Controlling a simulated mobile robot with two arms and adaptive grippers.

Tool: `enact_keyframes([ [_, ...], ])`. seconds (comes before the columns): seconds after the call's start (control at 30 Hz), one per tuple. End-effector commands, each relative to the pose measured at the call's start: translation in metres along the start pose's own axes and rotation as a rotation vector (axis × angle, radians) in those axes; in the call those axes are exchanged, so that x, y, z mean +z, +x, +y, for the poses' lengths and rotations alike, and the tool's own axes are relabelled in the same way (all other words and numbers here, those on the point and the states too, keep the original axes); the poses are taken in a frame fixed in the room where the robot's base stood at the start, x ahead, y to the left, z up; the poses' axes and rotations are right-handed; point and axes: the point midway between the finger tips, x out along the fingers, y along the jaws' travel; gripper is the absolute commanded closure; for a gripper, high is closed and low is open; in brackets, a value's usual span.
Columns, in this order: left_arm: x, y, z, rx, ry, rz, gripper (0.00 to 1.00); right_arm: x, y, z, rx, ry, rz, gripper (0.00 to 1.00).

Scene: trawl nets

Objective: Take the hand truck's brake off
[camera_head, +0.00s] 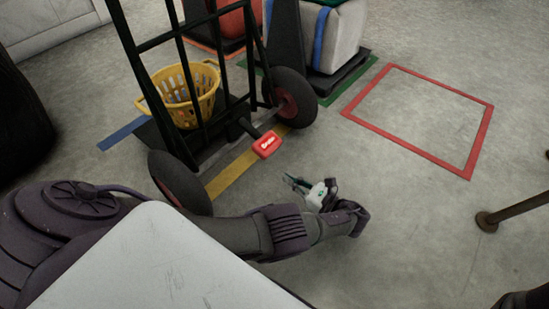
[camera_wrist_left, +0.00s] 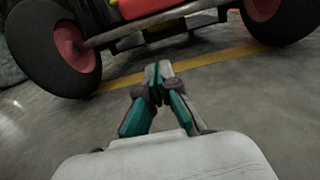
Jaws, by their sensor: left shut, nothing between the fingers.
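The hand truck (camera_head: 205,134) stands upright in the upper left of the head view, a dark frame on two wheels with red hubs. Its red brake pedal (camera_head: 267,144) sticks out low between the wheels; in the left wrist view a red part (camera_wrist_left: 142,8) shows at the top edge, cut off. My left gripper (camera_head: 290,181) is shut and empty, low over the floor, apart from the pedal and in front of it. In the left wrist view its fingertips (camera_wrist_left: 158,70) meet and point at the truck's underside. My right gripper is not in view.
A yellow basket (camera_head: 186,95) sits on the truck. A red floor square (camera_head: 471,160) at right is empty. A grey-white bundle (camera_head: 345,38) stands on a dark pallet behind the truck.

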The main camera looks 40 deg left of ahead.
Motion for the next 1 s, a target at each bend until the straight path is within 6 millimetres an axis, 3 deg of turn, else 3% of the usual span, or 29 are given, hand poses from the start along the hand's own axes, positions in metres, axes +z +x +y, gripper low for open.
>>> enact_keyframes([
  [0.33,0.000,0.079,0.001,0.002,-0.001,-0.002,1.00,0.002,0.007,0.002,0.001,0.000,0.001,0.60],
  [0.63,0.030,0.067,0.000,-0.001,-0.002,0.000,1.00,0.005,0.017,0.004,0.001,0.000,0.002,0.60],
  [1.0,0.038,0.064,0.000,0.001,0.000,0.000,1.00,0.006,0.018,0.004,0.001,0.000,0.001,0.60],
])
